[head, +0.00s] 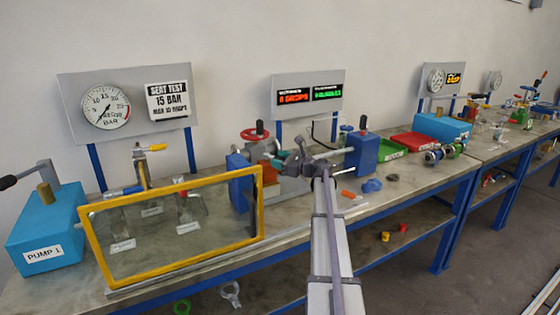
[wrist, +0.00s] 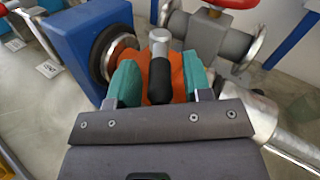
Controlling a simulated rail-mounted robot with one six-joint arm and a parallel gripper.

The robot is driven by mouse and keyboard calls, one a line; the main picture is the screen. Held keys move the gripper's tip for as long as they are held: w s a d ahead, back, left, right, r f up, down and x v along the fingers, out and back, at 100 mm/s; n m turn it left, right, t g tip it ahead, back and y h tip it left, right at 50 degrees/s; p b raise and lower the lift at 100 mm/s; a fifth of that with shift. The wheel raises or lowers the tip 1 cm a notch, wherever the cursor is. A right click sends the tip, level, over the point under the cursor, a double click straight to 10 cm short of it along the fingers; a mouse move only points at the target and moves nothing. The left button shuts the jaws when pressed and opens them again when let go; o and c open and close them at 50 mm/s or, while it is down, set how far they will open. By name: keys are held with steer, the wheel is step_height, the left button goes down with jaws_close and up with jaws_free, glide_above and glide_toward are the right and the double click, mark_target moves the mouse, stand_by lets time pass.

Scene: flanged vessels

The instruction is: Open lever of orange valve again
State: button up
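The orange valve (wrist: 140,58) sits behind my fingers in the wrist view, beside a dark ring on a blue block (wrist: 75,50). Its lever (wrist: 161,80), with a black grip and a silver end, points toward the camera between my fingers. My gripper (wrist: 160,84) has one teal-padded finger on each side of the lever. Orange shows between the left finger and the grip, so the fingers look open around it; the right finger is very close, and contact there is unclear. In the head view my gripper (head: 282,161) hides most of the valve.
A red handwheel (head: 255,133) on a grey valve stands behind. A yellow-framed clear shield (head: 170,230) stands at the left, near the blue pump (head: 45,225). A second blue block (head: 362,152) is at the right. Small loose parts lie at the bench's front, including a blue one (head: 372,185).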

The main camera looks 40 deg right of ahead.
steer(key=v, duration=1)
steer(key=shift+s+d, duration=0.1)
steer(key=shift+s, duration=0.3)
